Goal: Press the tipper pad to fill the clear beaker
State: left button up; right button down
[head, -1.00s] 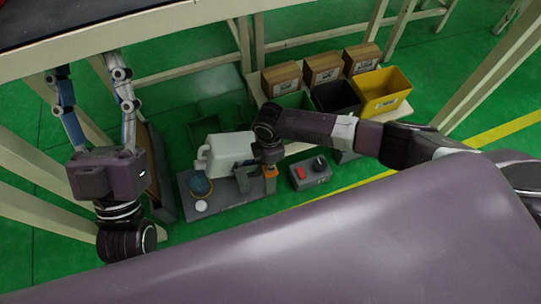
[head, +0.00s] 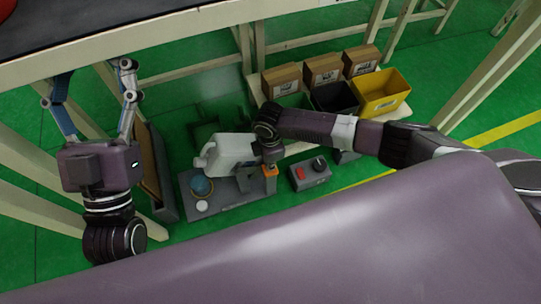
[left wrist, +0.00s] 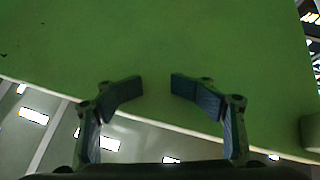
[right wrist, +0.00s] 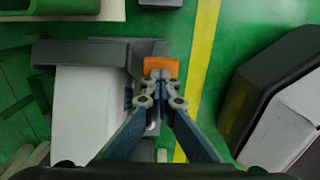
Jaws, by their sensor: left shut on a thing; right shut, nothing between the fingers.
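The white jug (head: 232,154) lies on the grey tipper base (head: 235,197), leaning toward the left. A round bluish vessel (head: 202,187), apparently the clear beaker, stands at the base's left end; its fill level is too small to tell. The orange tipper pad (head: 271,170) is at the right end. My right gripper (right wrist: 160,76) is shut and empty, with its tips at the orange pad (right wrist: 160,66); contact or a small gap cannot be told. My left gripper (left wrist: 156,84) has its fingers apart, with nothing visible between them, by the table edge.
A grey control box (head: 311,175) with a red button and black knob stands right of the tipper. A yellow bin (head: 382,94), a black bin (head: 336,97) and cardboard boxes (head: 322,69) stand behind. A white disc (head: 202,206) is in front of the beaker. The table edge (head: 150,40) overhangs at upper left.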

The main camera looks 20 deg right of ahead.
jog(key=shift+s+d+r+p, duration=0.1)
jog(key=shift+s+r+p, duration=0.05)
jog(key=shift+r+p, duration=0.9)
jog(key=shift+p, duration=0.05)
pick_arm(q)
jog(key=w+a+f+g+y+p, duration=0.1)
jog(key=w+f+g+y, duration=0.25)
jog(key=f+g, duration=1.1)
pick_arm(e)
jog(key=shift+r, duration=0.6)
jog(key=shift+r+p, duration=0.55)
jog(key=shift+p, duration=0.2)
jog(key=shift+r+p, duration=0.95)
jog(key=shift+p, duration=0.05)
pick_arm(q)
jog(key=s+a+f+g+y+p, duration=0.1)
jog(key=s+a+f+g+p, duration=0.15)
jog(key=s+f, duration=0.65)
jog(key=s+a+f+g+y+p, duration=0.15)
jog(key=s+a+f+g, duration=0.25)
jog(key=s+f, duration=0.45)
notch_tip(320, 180, down, 10)
jog(key=g+p, duration=0.1)
jog(key=p, duration=0.1)
jog(key=shift+w+n, duration=0.35)
jog(key=shift+n, duration=0.05)
pick_arm(e)
jog(key=shift+r, duration=2.75)
